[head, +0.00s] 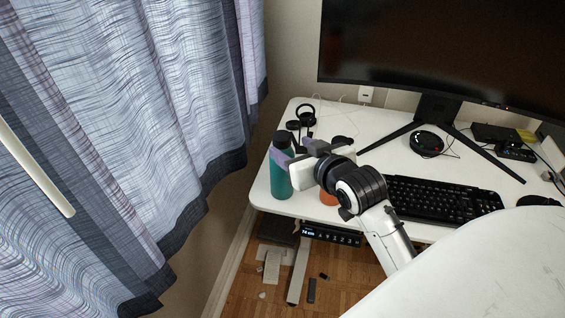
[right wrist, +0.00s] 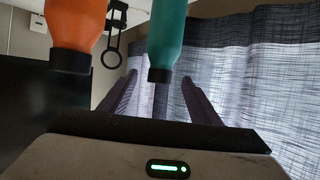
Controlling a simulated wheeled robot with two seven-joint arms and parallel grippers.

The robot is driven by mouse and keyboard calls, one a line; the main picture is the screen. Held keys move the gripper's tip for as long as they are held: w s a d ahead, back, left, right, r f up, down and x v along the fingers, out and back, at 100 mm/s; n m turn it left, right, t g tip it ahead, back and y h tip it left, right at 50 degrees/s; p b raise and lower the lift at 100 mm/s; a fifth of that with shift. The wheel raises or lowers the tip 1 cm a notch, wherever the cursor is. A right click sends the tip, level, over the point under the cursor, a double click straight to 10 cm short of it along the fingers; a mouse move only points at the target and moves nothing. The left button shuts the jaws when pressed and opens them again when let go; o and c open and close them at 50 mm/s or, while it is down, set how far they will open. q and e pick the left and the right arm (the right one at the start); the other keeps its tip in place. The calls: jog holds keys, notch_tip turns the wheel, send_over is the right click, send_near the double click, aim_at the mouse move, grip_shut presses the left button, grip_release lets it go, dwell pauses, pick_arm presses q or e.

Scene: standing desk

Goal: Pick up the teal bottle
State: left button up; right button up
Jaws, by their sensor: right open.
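The teal bottle (head: 280,181) stands upright at the left front of the white desk, with a dark cap on top. My right gripper (head: 297,152) is open at the height of its upper part, and one finger overlaps the bottle in the head view. In the right wrist view the teal bottle (right wrist: 167,35) appears cap-down, in line with the gap between the spread fingers of the right gripper (right wrist: 160,95). Whether the bottle is fully between the fingers is hard to tell. My left gripper is not in view.
An orange bottle (head: 328,198) stands close to the right of the teal one, partly hidden by my right gripper; it also shows in the right wrist view (right wrist: 75,30). A headphone-like black item (head: 305,115) lies behind. A keyboard (head: 445,198), monitor (head: 440,45) and curtain (head: 150,110) surround the area.

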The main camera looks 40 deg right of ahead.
aim_at(288, 141)
jog(key=x, duration=0.3)
jog(key=shift+w+d+r, duration=0.25)
jog(key=shift+w, duration=0.25)
jog(key=shift+a+x, duration=0.2)
jog(key=shift+x, duration=2.9)
jog(key=shift+w, duration=0.1)
grip_shut()
jog(key=shift+r, duration=0.25)
